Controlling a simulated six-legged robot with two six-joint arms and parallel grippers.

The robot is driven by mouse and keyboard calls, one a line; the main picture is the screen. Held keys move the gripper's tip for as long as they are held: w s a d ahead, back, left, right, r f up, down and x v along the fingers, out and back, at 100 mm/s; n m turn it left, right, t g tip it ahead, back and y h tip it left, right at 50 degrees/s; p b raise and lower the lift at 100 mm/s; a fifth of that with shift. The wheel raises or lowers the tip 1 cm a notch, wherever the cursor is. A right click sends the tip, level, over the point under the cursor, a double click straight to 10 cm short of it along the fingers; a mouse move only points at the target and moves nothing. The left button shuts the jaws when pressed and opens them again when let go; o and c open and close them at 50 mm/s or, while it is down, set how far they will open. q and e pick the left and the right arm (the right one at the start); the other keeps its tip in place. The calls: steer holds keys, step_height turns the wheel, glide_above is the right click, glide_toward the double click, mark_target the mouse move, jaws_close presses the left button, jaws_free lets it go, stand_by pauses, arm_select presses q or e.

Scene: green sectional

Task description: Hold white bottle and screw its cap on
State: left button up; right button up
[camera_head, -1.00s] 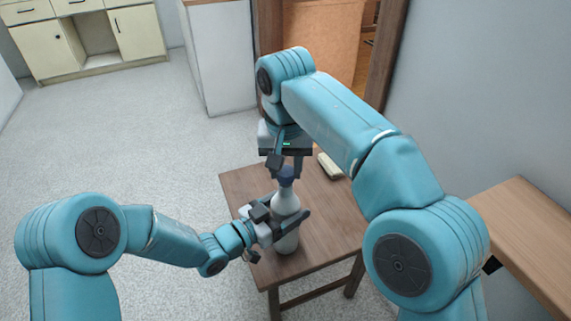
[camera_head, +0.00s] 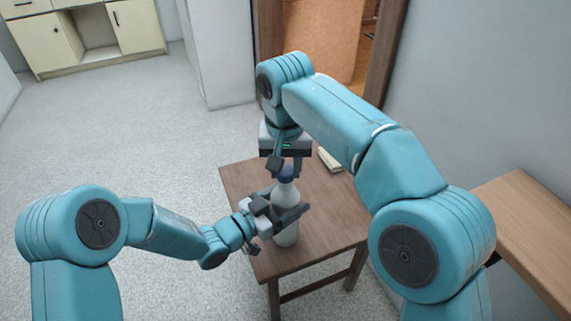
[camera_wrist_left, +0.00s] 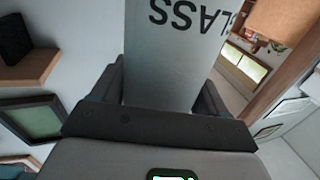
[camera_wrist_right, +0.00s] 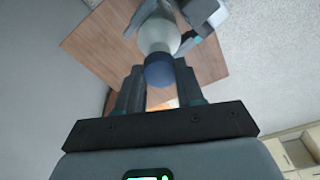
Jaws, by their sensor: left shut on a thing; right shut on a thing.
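The white bottle (camera_head: 286,197) is upright over the small wooden table. I cannot tell whether its base touches the tabletop. My left gripper (camera_head: 279,211) is shut around the bottle's body from the left. In the left wrist view the bottle's pale, lettered side (camera_wrist_left: 165,65) fills the space between the fingers. My right gripper (camera_head: 286,166) points down from above and is shut on the dark blue cap (camera_head: 285,173). In the right wrist view the cap (camera_wrist_right: 159,70) is between the fingertips, in line with the bottle top. The neck under the cap is mostly hidden.
The wooden table (camera_head: 330,215) has bare room to the right of the bottle. A small pale block (camera_head: 329,160) lies at its back edge, partly behind my right arm. A wooden shelf or desk (camera_head: 525,225) is at the right. Cream cabinets (camera_head: 90,40) stand far left.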

steer(key=shift+f, duration=0.5)
arm_select(q)
jaws_close()
arm_select(e)
steer(key=m, duration=0.4)
steer(key=shift+a+h, duration=0.1)
steer(key=shift+h, duration=0.2)
steer(key=m, duration=0.5)
steer(key=shift+w+f+m, duration=0.1)
steer(key=shift+m, duration=0.2)
steer(key=m+g, duration=0.1)
steer(key=m, duration=0.4)
steer(key=shift+w+a+h, duration=0.1)
steer(key=shift+h, duration=0.3)
steer(key=m, duration=0.5)
steer(key=shift+g, duration=0.3)
steer(key=m, duration=0.3)
